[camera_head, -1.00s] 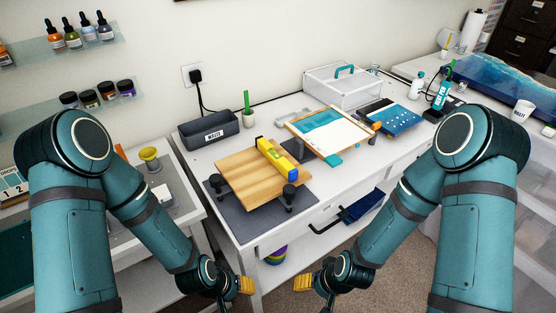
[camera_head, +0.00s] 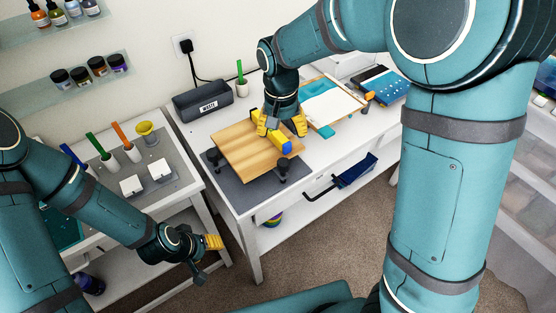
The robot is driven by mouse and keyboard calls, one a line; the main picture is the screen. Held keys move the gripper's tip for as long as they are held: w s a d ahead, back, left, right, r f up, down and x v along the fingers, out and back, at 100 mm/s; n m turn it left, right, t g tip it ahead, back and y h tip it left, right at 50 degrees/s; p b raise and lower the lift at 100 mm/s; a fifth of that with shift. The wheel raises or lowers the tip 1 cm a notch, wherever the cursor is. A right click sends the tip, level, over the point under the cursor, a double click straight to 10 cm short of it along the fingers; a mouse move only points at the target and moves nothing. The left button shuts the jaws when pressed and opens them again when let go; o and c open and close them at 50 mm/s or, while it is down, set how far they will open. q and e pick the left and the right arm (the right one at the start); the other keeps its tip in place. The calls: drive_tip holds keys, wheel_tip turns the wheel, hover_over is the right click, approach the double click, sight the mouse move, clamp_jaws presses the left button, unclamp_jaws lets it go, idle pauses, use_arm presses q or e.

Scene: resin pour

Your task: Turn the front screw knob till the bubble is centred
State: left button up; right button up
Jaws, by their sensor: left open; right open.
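A wooden board (camera_head: 240,146) rests on black screw-knob supports above a dark grey mat (camera_head: 238,192). One black knob (camera_head: 282,171) is at its front right corner and another black knob (camera_head: 213,158) at its left corner. A yellow level with a blue end (camera_head: 285,145) lies on the board's right part; its bubble cannot be made out. My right gripper (camera_head: 281,124) is open, pointing down, with its yellow fingers around the far part of the level; contact is unclear. My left gripper (camera_head: 214,242) is open and empty, low in front of the left table.
A grey waste bin (camera_head: 203,102) and a green-handled tool (camera_head: 240,76) stand behind the board. A framed tray (camera_head: 333,105) is to the right. Cups with coloured handles stand on the left table.

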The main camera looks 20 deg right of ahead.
sight(283, 162)
drive_tip(key=f, duration=0.4)
drive_tip(key=f+b, duration=0.1)
drive_tip(key=f, duration=0.8)
drive_tip(key=shift+d+f, duration=0.2)
drive_tip(key=shift+d, duration=0.05)
drive_tip(key=shift+s, duration=0.1)
clamp_jaws()
